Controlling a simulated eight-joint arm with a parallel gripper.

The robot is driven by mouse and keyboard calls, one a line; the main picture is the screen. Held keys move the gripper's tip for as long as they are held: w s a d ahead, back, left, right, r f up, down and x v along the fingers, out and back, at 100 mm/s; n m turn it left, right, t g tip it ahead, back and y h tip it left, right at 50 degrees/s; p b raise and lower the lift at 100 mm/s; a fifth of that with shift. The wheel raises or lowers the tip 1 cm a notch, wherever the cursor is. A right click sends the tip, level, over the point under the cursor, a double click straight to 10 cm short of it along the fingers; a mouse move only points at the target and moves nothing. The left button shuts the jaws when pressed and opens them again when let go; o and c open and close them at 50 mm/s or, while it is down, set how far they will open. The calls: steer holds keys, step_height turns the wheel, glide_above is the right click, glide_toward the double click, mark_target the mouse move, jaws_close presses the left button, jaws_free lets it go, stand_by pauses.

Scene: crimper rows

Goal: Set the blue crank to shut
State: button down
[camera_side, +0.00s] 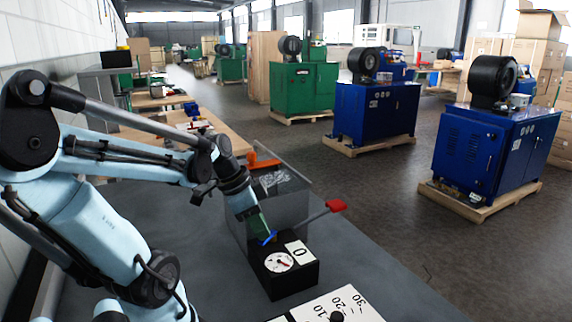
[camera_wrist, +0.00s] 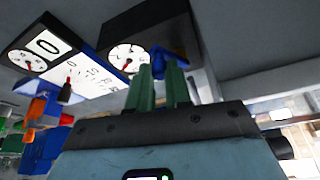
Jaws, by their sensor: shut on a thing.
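The blue crank (camera_side: 270,239) is small and sits on top of a black box (camera_side: 293,284) in the side view. My gripper (camera_side: 265,234) reaches down to it from the upper left, its green fingers shut on it. In the wrist view the blue crank (camera_wrist: 163,61) shows just beyond and between the green fingertips (camera_wrist: 160,72), which hide part of it. The box carries a round white dial (camera_side: 279,262) with a red needle and a white plate marked 0 (camera_side: 299,253). I cannot tell the crank's exact angle.
A red-ended lever (camera_side: 335,205) sticks out to the right behind the box. A clear-walled bin (camera_side: 290,205) stands close behind my gripper. A white scale panel (camera_side: 350,302) with a black knob lies in front. The grey table is clear to the right.

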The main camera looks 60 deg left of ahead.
stand_by(0.3)
steer(key=c, duration=1.1)
jaws_free()
steer(key=shift+r, duration=0.15)
steer(key=v, duration=1.1)
steer(key=shift+s+r, duration=0.2)
steer(key=shift+r, duration=0.2)
steer(key=shift+o, duration=0.2)
